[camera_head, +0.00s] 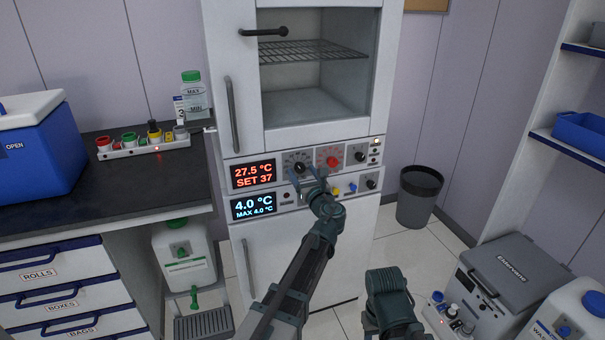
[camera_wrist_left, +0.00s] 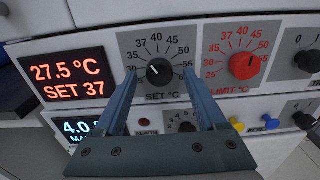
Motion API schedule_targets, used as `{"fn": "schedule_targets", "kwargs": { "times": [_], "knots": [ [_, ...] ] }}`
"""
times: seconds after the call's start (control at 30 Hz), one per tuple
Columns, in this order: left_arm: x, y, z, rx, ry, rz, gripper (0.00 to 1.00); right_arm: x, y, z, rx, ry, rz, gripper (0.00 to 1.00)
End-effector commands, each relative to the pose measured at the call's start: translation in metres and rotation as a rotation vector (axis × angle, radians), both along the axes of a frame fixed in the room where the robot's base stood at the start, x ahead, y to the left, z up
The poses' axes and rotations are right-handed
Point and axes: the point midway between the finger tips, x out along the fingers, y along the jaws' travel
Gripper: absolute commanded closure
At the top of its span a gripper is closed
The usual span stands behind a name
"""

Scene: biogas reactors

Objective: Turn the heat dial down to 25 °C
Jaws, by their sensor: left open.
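The heat dial, a black knob marked SET °C (camera_wrist_left: 158,71), sits on the incubator's upper panel, with a scale of numbers around it. A white mark on the knob points to its upper left, but I cannot read the exact value it meets. The display (camera_head: 253,174) beside it reads 27.5 °C and SET 37; it also shows in the wrist view (camera_wrist_left: 66,78). My left gripper (camera_head: 308,177) is open in front of the dial. In the wrist view its fingers (camera_wrist_left: 160,74) stand on either side of the knob; I cannot tell whether they touch it.
A red limit dial (camera_wrist_left: 245,66) is right of the set dial. A lower panel has a 4.0 °C display (camera_head: 253,206) and small knobs. A dark bench (camera_head: 110,190) stands left, a waste bin (camera_head: 416,197) right. A grey box (camera_head: 500,275) stands at the lower right.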

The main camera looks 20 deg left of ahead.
Motion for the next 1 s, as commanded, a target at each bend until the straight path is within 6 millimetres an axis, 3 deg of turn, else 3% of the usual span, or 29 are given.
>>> {"fn": "schedule_targets", "kwargs": {
  "times": [0.3,0.7,1.0],
  "knots": [
    [0.0014,0.0013,0.0,0.0,0.0,0.0,0.26,0.0,0.0,0.0,0.0,0.0,0.0,0.5],
    [0.0013,0.0011,0.0,0.0,0.0,0.0,0.98,0.0,0.0,0.0,0.0,0.0,0.0,0.5],
    [0.0013,0.0011,0.0,-0.018,-0.012,0.0,1.0,0.0,0.0,0.0,0.0,0.0,0.0,0.5]
  ]
}}
